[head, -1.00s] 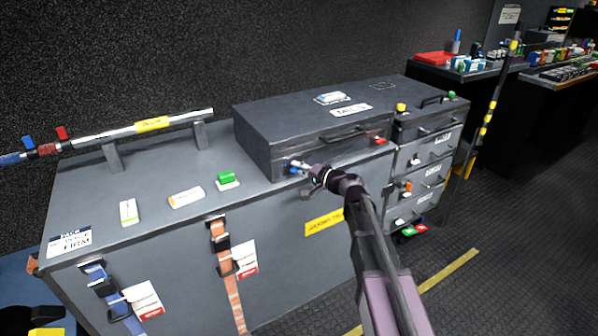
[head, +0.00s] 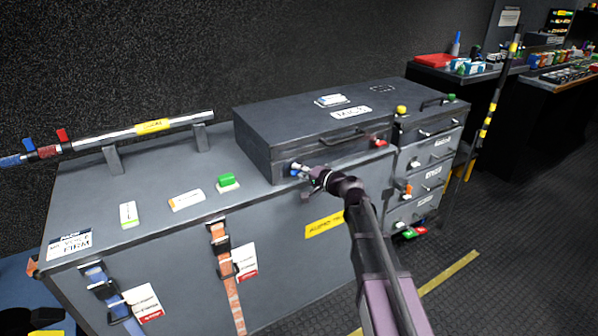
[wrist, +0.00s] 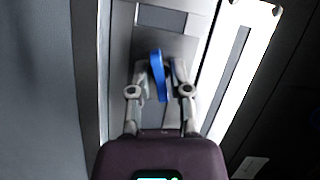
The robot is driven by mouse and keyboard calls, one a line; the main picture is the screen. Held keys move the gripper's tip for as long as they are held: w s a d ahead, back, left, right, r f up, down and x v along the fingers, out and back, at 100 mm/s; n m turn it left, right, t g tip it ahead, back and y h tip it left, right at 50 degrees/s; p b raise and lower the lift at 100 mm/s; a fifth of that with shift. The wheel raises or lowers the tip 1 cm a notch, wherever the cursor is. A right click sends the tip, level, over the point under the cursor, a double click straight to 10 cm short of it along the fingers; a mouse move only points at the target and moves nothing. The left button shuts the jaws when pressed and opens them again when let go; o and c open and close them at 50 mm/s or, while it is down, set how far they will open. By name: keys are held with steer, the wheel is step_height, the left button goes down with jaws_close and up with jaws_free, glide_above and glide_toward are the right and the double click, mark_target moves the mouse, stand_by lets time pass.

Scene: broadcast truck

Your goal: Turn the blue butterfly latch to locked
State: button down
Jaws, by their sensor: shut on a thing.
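The blue butterfly latch (wrist: 158,78) is on the front of the dark grey case (head: 292,128), near its left end. In the wrist view it is a blue wing, slightly tilted, between my two fingers. In the head view only a small blue part of the latch (head: 294,172) shows beside my gripper (head: 301,168). My gripper is shut on the latch, and its fingers (wrist: 160,75) also show in the wrist view. The fingers hide part of the latch in the head view.
A red latch (head: 379,143) is at the case's right end. A green button (head: 227,181) and a metal tube on brackets (head: 180,123) are on the cabinet top to the left. Small drawers (head: 425,155) stand at right. The floor in front (head: 480,240) is clear.

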steer(key=shift+w, duration=0.1)
steer(key=c, duration=0.8)
jaws_free()
steer(key=shift+o, duration=0.2)
steer(key=shift+r+n, duration=0.1)
steer(key=shift+n, duration=0.2)
